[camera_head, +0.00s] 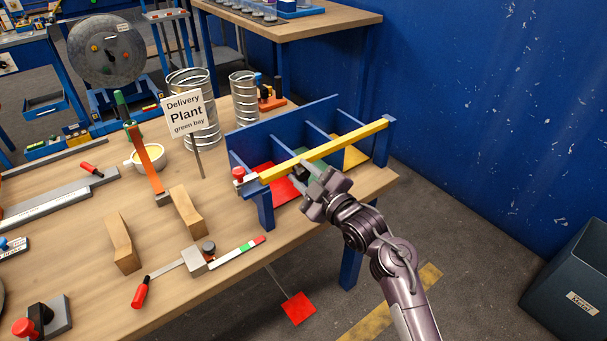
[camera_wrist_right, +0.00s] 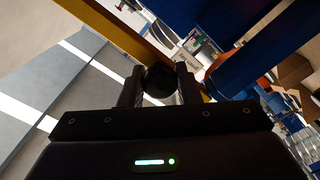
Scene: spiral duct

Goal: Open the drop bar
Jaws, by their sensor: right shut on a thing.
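In the head view the gripper mostly hides the knob. My left gripper is in neither view.
The rack has red (camera_head: 272,184), green and yellow bay floors. A red knob (camera_head: 239,173) sits near the bar's left end. A delivery sign (camera_head: 185,113) and metal ducts (camera_head: 243,98) stand behind and left. A dark bin (camera_head: 575,285) is on the floor at right.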

